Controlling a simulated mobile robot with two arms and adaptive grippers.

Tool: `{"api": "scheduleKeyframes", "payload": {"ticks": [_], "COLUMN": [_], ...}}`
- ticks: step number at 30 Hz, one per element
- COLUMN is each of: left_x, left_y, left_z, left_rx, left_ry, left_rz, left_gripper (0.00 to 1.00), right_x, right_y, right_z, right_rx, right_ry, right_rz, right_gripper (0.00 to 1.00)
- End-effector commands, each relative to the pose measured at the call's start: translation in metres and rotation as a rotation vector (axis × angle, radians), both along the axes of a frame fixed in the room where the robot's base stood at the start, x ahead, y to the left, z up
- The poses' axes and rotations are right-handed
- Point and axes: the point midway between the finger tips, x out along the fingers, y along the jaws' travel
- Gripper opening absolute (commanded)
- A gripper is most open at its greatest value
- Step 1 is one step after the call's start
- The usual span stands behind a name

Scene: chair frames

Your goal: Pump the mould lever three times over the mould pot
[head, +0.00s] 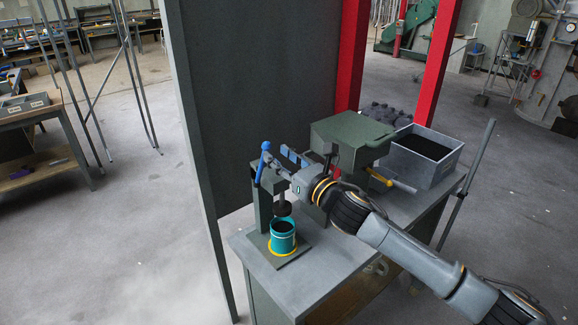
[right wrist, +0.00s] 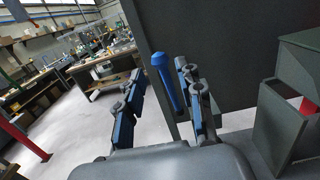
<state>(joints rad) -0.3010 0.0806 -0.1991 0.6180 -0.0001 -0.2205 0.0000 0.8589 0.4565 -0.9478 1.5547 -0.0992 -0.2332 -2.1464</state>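The mould lever (head: 261,163) is a blue handle with a round knob, standing nearly upright on the dark press at the bench's left end. The teal mould pot (head: 283,238), dark inside, stands on a yellow-ringed base plate under the press's dark plunger (head: 282,206). My right gripper (head: 280,161) is beside the lever, its arm reaching in from the right. In the right wrist view, its blue-padded fingers (right wrist: 163,98) are spread. The blue lever (right wrist: 167,82) appears between them, closer to the right finger, with a wide gap on the left. My left gripper is out of view.
A green-grey machine (head: 350,135) with a yellow-ended handle stands behind my right forearm. A grey bin (head: 425,158) of dark material sits at the bench's far right. A tall dark panel (head: 265,90) rises behind the press. The bench's front left corner (head: 290,285) is bare.

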Motion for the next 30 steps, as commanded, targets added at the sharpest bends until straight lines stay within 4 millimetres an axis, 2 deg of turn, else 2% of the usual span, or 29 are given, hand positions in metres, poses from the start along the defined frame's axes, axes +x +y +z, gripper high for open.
{"api": "scheduleKeyframes", "payload": {"ticks": [8, 12, 13, 19, 30], "left_x": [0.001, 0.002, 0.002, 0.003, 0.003], "left_y": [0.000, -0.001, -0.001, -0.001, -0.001], "left_z": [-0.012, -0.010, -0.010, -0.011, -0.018], "left_rx": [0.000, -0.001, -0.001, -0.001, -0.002], "left_ry": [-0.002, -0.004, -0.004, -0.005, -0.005], "left_rz": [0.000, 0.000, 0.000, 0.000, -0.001], "left_gripper": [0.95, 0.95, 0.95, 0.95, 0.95], "right_x": [0.032, 0.030, 0.030, 0.027, -0.002], "right_y": [0.024, 0.023, 0.023, 0.020, -0.002], "right_z": [0.003, 0.003, 0.003, -0.001, -0.027], "right_rx": [0.001, 0.001, 0.001, 0.000, -0.001], "right_ry": [-0.001, 0.001, 0.001, 0.003, 0.004], "right_rz": [0.001, 0.001, 0.001, 0.000, -0.001], "right_gripper": [0.35, 0.06, 0.04, 0.04, 0.05]}}
